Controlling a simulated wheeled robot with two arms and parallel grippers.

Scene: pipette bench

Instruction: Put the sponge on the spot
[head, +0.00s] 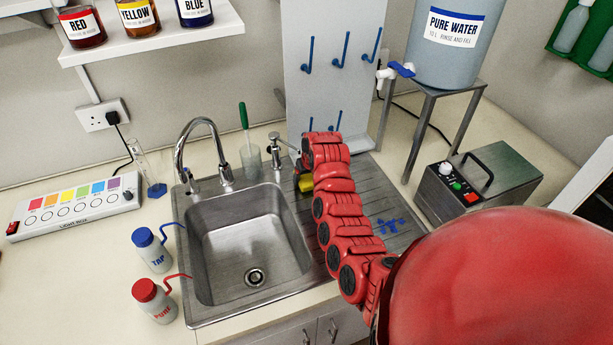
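The sponge (305,184) is yellow with a darker top and sits at the upper left of the ribbed steel draining board, right of the sink bowl. My red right arm partly covers it. The spot is a patch of blue splashes (390,226) on the draining board, to the right of my arm. My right gripper (301,168) is at the far end of that arm, right at the sponge. Its fingers are mostly hidden by the arm, so I cannot tell whether they grip it. My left gripper is out of view.
The steel sink (245,235) with its tall tap (190,140) is left of my arm. A pegboard (335,75) stands behind. TAP (152,250) and PURE (153,300) wash bottles stand left of the sink. A metal box (475,185) is right of the draining board.

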